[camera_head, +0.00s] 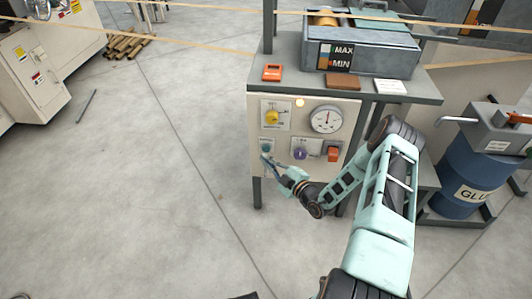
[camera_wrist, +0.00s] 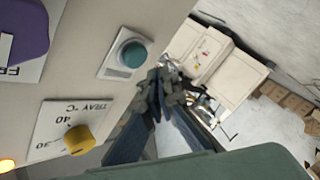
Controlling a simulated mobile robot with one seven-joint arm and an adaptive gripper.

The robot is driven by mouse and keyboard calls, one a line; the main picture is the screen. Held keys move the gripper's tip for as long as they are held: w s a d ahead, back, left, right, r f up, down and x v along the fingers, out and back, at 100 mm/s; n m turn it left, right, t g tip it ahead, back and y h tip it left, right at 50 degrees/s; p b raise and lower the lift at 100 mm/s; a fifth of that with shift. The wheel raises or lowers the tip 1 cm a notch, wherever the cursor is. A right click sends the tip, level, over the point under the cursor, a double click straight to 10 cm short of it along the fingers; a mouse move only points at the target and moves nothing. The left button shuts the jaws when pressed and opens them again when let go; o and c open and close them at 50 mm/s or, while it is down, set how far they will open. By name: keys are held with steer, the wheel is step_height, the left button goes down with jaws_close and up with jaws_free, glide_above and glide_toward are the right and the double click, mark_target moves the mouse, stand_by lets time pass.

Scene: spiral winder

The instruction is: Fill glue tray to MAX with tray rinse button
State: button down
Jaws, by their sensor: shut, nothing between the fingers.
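The grey glue tray (camera_head: 400,57) sits on top of the machine cabinet, with a MAX/MIN level plate (camera_head: 336,57) on its front; the exact glue level is too small to read. A round teal button (camera_head: 266,146) is on the left of the cabinet's front panel. It shows large in the wrist view (camera_wrist: 133,54), on a pale plate. My gripper (camera_head: 266,160) is shut and empty, its fingertips just below the button in the head view. In the wrist view the fingertips (camera_wrist: 162,82) are beside the button; I cannot tell whether they touch the panel.
The panel also carries a yellow knob (camera_head: 272,117), a dial gauge (camera_head: 326,120), a purple knob (camera_head: 300,153) and a red switch (camera_head: 333,154). An orange lamp (camera_head: 300,103) glows above. A blue glue drum (camera_head: 470,180) stands right.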

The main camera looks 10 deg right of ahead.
mark_target(266, 149)
steer(key=shift+w+d, duration=0.2)
steer(key=shift+w, duration=0.4)
stand_by(1.1)
steer(key=shift+w+d+b, duration=0.1)
steer(key=shift+w+b, duration=0.25)
steer(key=shift+w+d+r, duration=0.1)
steer(key=shift+w+d, duration=0.1)
steer(key=shift+w, duration=0.25)
stand_by(5.5)
